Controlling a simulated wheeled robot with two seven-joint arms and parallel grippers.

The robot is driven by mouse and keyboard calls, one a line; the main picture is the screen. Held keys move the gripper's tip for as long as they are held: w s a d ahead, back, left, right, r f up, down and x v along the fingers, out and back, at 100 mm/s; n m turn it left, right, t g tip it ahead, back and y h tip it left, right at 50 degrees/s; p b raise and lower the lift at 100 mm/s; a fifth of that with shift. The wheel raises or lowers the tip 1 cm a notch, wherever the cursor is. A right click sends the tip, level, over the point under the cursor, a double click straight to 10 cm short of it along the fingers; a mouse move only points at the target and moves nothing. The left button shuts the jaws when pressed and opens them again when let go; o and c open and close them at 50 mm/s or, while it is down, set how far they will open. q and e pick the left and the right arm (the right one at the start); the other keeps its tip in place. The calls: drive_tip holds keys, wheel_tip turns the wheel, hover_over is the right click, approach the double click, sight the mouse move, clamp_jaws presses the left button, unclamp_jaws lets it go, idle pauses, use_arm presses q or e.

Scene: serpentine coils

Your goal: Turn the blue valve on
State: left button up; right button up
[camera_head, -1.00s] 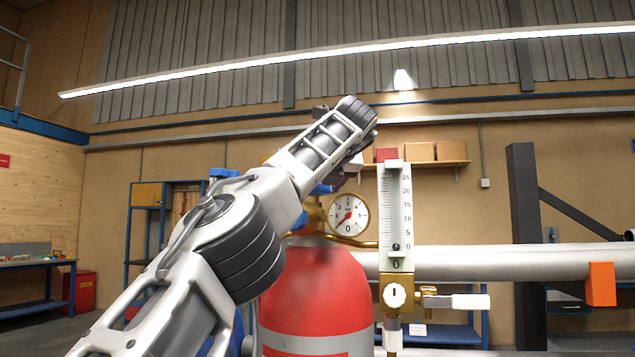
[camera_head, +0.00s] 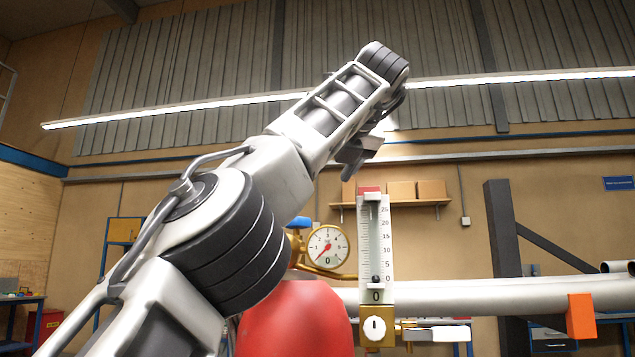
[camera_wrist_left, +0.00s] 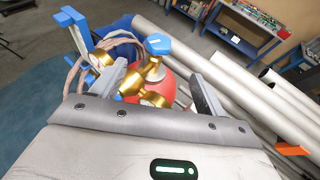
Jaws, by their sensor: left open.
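The blue valve handle (camera_wrist_left: 158,44) sits on a brass fitting (camera_wrist_left: 146,76) above a red cylinder in the left wrist view. In the head view only a small piece of the blue handle (camera_head: 299,222) shows, left of the round gauge (camera_head: 327,247); my arm hides the rest. My left gripper (camera_head: 358,158) is above the gauge in the head view. In the left wrist view its fingers (camera_wrist_left: 157,70) are open, with the brass fitting appearing between them. No hold on the handle shows. My right gripper is not in view.
The red cylinder (camera_head: 296,318) stands below the gauge. Grey pipes (camera_head: 480,297) with an orange clamp (camera_head: 580,316) run right. A blue bracket (camera_wrist_left: 76,24) and hose lie left in the wrist view.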

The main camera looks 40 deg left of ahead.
use_arm(q)
drive_tip(key=shift+s+d, duration=0.1)
drive_tip(key=shift+d, duration=0.05)
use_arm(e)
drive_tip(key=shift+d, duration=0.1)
use_arm(q)
drive_tip(key=m+t+h+b, duration=0.5)
drive_tip(key=m+t+h, duration=0.1)
drive_tip(key=m, duration=0.1)
approach(296, 227)
drive_tip(key=w+a+p, duration=0.1)
drive_tip(key=w, duration=0.1)
drive_tip(key=w+a+p, duration=0.1)
drive_tip(key=w+a, duration=0.1)
drive_tip(key=w, duration=0.1)
drive_tip(key=w+a+f+p, duration=0.1)
drive_tip(key=w, duration=0.2)
drive_tip(key=shift+w+a, duration=0.25)
drive_tip(key=shift+a, duration=0.05)
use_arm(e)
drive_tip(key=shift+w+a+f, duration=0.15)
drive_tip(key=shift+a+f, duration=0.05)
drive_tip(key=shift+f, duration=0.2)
use_arm(q)
drive_tip(key=c, duration=1)
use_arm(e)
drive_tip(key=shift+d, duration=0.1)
